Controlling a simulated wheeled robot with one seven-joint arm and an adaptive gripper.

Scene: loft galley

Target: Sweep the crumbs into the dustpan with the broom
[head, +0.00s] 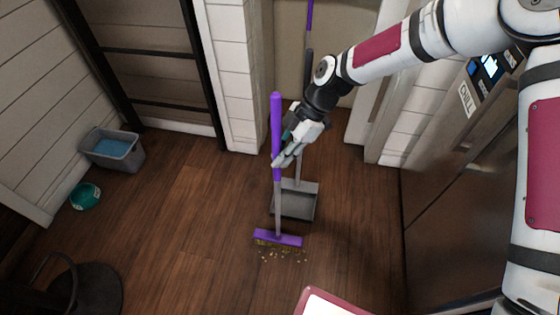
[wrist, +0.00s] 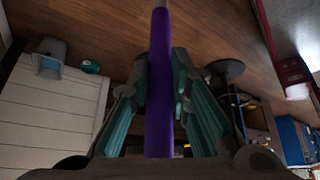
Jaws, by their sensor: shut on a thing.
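My gripper (head: 283,160) is shut on the purple handle of the broom (head: 278,128). In the wrist view the purple handle (wrist: 160,85) runs between the teal-padded fingers of my gripper (wrist: 160,65). The broom stands near upright, with its purple head (head: 278,238) low at the floor; I cannot tell if the bristles touch it. Small yellowish crumbs (head: 283,254) lie scattered on the wood floor just at the near side of the broom head. The grey dustpan (head: 297,203) sits on the floor behind the broom head, partly hidden by the broom's shaft.
A grey bucket with blue inside (head: 114,149) and a teal ball-like thing (head: 85,196) are at the left. A dark round-based object (head: 95,290) is at the lower left. A steel fridge (head: 465,190) bounds the right. A red-edged surface (head: 333,303) juts in at the bottom. Floor left of the broom is clear.

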